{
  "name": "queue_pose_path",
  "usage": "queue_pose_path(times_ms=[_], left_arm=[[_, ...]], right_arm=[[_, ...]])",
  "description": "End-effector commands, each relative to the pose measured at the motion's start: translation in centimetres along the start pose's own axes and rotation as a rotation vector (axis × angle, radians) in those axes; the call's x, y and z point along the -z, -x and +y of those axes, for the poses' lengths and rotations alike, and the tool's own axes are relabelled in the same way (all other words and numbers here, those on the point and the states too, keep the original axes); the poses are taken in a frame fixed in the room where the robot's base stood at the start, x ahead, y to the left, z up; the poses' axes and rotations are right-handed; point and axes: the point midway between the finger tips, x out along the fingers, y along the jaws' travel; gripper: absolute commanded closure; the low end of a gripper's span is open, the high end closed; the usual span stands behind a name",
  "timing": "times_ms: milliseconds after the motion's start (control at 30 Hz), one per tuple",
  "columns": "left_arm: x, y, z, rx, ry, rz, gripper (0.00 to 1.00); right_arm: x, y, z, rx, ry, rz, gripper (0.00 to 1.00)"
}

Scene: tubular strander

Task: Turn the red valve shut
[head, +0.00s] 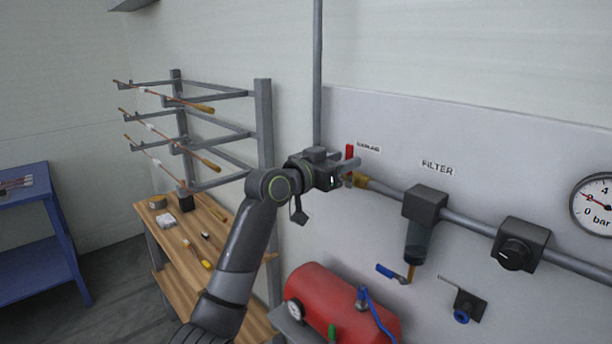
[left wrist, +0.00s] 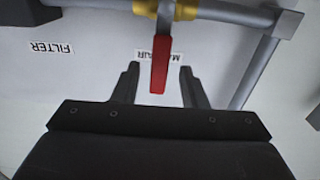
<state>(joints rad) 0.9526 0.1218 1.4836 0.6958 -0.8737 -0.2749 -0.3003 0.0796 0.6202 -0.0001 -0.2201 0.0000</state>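The red valve handle (head: 349,152) is on the wall pipe, above a brass fitting (head: 359,180). In the head view the handle points up. In the left wrist view the red handle (left wrist: 159,64) hangs down from the pipe, between the two fingers. My left gripper (head: 350,166) is at the valve, and its fingers (left wrist: 158,88) are open on either side of the handle, with a gap on both sides. The label behind the handle is partly hidden. My right gripper is not in view.
A filter (head: 425,204) and a regulator with a black knob (head: 522,244) sit on the pipe to the right, with a gauge (head: 597,204) beyond. A red tank (head: 340,300) is below. A wooden bench (head: 188,235) and a rack (head: 264,125) stand to the left.

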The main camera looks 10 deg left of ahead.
Motion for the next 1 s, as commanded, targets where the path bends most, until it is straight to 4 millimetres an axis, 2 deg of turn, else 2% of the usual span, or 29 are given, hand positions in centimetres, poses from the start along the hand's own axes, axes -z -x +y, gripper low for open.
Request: queue_pose_path(times_ms=[267, 700, 800, 1000], left_arm=[[-0.5, 4.4, -0.1, 0.003, -0.004, 0.0, 0.61], [-0.5, 13.0, -0.1, 0.004, -0.005, -0.003, 0.61], [-0.3, 14.5, -0.1, 0.003, -0.003, -0.002, 0.61], [-0.2, 16.0, -0.1, 0.002, -0.001, -0.003, 0.61]], right_arm=[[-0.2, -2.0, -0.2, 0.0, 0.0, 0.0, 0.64], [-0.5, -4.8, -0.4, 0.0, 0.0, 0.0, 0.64], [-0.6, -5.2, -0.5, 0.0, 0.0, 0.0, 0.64], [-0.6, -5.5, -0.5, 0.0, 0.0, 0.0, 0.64]])
